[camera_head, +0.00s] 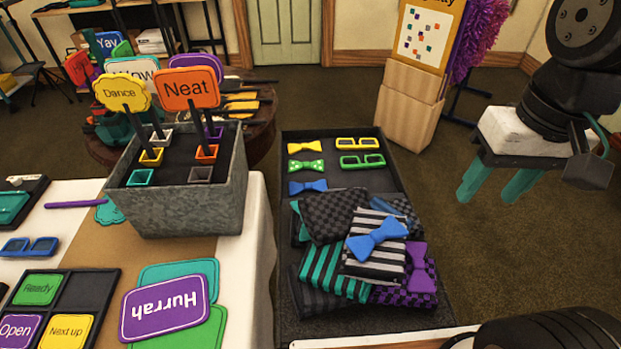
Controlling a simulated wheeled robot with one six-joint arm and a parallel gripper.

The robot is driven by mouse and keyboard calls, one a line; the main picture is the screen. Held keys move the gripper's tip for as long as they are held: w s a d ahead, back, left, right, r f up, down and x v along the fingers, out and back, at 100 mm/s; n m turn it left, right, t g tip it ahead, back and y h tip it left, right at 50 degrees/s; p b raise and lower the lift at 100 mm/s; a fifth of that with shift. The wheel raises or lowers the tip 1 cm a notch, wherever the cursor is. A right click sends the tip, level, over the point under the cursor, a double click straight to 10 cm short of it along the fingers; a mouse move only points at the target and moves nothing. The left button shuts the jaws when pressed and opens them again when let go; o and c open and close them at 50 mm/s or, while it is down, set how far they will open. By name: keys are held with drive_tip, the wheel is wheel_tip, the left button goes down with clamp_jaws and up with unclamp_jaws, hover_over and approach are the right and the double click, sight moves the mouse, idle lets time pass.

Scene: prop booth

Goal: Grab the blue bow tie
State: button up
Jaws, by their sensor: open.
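A large blue bow tie (377,239) lies tilted on top of a pile of patterned cushions, over a black-and-white striped cushion (372,268). A smaller blue bow tie (307,187) lies in the left column of a black tray (345,131), below a green dotted bow tie (306,165) and a yellow one (304,147). My gripper (497,184) is at the upper right, with two teal fingers spread apart and nothing between them. It is to the right of both blue bow ties and clear of the tray.
Yellow glasses (358,144) and green glasses (362,161) lie in the tray's right column. A purple bow tie (419,267) lies on the cushions' right side. A metal bin (188,209) of signs stands on the white-covered table at left. A cardboard stand (408,105) is behind.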

sight(318, 183)
drive_tip(key=w+a+f+m+g+y, duration=0.1)
drive_tip(key=w+a+f+m+y, duration=0.15)
drive_tip(key=w, duration=0.45)
drive_tip(key=w+a+f+m+g+y, duration=0.2)
drive_tip(key=w+a+f, duration=0.15)
drive_tip(key=w, duration=0.45)
drive_tip(key=w+a+f+m+g+y, duration=0.1)
drive_tip(key=w+a+f+m+y, duration=0.15)
drive_tip(key=w, duration=0.45)
drive_tip(key=w+a+f+m+y, duration=0.1)
drive_tip(key=w+f+m+y, duration=0.1)
drive_tip(key=w+f, duration=0.3)
drive_tip(key=w+a+f+m+t+y, duration=0.1)
drive_tip(key=w+f+m, duration=0.3)
drive_tip(key=f, duration=0.8)
drive_tip(key=w+a+f+m+t+y, duration=0.1)
drive_tip(key=w+a+f+m+y, duration=0.1)
drive_tip(key=w+f, duration=0.4)
drive_tip(key=shift+w+f+m+y, duration=0.2)
drive_tip(key=shift+f+m, duration=0.25)
drive_tip(key=shift+f, duration=0.4)
drive_tip(key=shift+w+f+m+y, duration=0.2)
drive_tip(key=shift+f+m, duration=0.25)
drive_tip(key=shift+f, duration=0.35)
drive_tip(key=x, duration=0.7)
drive_tip(key=shift+w+a+f, duration=0.2)
drive_tip(key=shift+w+f, duration=0.1)
drive_tip(key=shift+w, duration=0.05)
drive_tip(key=c, duration=0.9)
